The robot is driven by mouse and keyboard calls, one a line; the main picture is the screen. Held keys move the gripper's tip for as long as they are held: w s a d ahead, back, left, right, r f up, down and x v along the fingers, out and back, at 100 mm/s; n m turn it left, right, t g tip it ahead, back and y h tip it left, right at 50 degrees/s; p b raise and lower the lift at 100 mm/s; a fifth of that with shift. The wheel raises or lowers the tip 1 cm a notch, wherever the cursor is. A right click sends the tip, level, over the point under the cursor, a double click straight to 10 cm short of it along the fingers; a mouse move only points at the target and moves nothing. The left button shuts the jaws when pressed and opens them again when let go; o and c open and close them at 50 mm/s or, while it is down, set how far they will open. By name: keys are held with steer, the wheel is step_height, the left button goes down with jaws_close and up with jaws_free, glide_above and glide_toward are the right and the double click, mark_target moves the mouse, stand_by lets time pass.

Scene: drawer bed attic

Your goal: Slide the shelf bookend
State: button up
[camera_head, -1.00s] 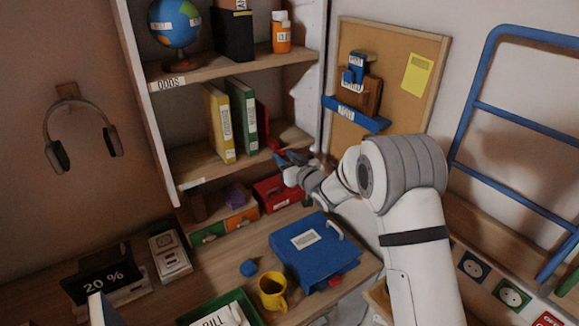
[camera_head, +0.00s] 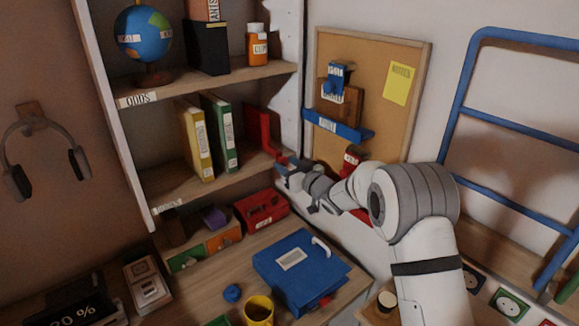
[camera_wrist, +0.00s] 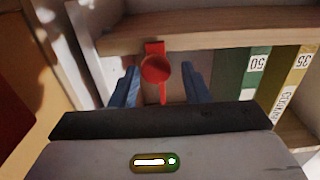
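The red bookend (camera_head: 262,132) stands on the middle shelf (camera_head: 165,190), to the right of the green binder (camera_head: 221,135), with a narrow gap between them. My gripper (camera_head: 283,165) is at the right end of that shelf, in front of the bookend's foot. In the wrist view, the bookend (camera_wrist: 155,68) shows a round red knob and a thin stem between my two blue fingers (camera_wrist: 160,70). The fingers are apart, with space visible on both sides of the knob. The knob hides part of the bookend behind it.
A yellow binder (camera_head: 195,142) stands left of the green one. A corkboard (camera_head: 387,130) with a blue ledge (camera_head: 338,125) hangs to the right. Below are a red box (camera_head: 262,209) and a blue folder (camera_head: 298,268) on the desk. The upper shelf (camera_head: 210,78) lies above my gripper.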

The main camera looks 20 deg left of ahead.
steer(key=shift+o, duration=0.9)
steer(key=shift+a, duration=0.1)
steer(key=shift+d+f, duration=0.1)
steer(key=shift+d, duration=0.15)
steer(key=b+v, duration=0.1)
steer(key=v, duration=0.6)
steer(key=shift+d+b, duration=0.2)
steer(key=shift+b, duration=0.2)
steer(key=shift+s, duration=0.1)
steer(key=shift+c, duration=0.2)
